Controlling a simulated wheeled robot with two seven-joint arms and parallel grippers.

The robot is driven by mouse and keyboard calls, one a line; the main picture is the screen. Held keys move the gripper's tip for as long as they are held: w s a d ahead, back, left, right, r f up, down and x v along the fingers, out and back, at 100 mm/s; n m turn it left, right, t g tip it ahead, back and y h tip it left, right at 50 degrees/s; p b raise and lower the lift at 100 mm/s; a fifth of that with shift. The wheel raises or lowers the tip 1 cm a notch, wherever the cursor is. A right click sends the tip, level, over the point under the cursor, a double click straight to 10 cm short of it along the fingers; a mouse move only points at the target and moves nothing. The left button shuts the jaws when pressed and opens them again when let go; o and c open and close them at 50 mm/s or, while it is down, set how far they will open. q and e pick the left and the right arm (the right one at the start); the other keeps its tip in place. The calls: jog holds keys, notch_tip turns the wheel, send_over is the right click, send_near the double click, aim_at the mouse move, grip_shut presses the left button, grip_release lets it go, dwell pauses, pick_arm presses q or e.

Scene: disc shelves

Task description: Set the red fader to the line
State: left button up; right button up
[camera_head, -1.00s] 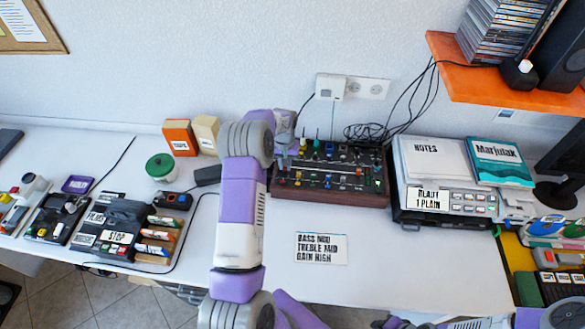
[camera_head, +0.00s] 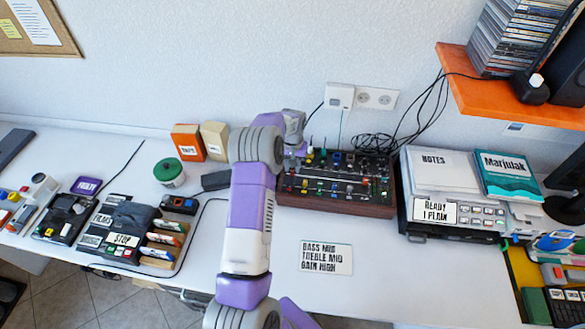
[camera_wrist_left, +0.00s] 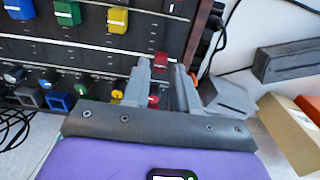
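The mixer panel (camera_head: 331,203) stands at the back of the white table, with several coloured caps on it. In the left wrist view its dark face (camera_wrist_left: 100,52) fills the upper left, with thin white lines by the fader slots. The red fader (camera_wrist_left: 160,60) shows between the fingertips of my left gripper (camera_wrist_left: 162,68). The fingers are apart, with a visible gap beside the red cap; contact is unclear. In the head view my left gripper (camera_head: 291,164) is at the mixer's left end, and my arm hides the red fader. My right gripper is not in view.
Blue (camera_wrist_left: 67,12), green and yellow (camera_wrist_left: 117,20) caps sit close by on the panel. A label card (camera_head: 326,257) lies in front of the mixer. A notes stack (camera_head: 432,165) stands at right, and orange (camera_head: 187,142) and tan boxes at left.

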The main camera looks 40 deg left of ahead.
aim_at(293, 171)
pick_arm(q)
notch_tip(293, 171, up, 6)
jog(key=shift+f+p, duration=0.2)
jog(key=shift+p, duration=0.15)
jog(key=shift+r, duration=0.1)
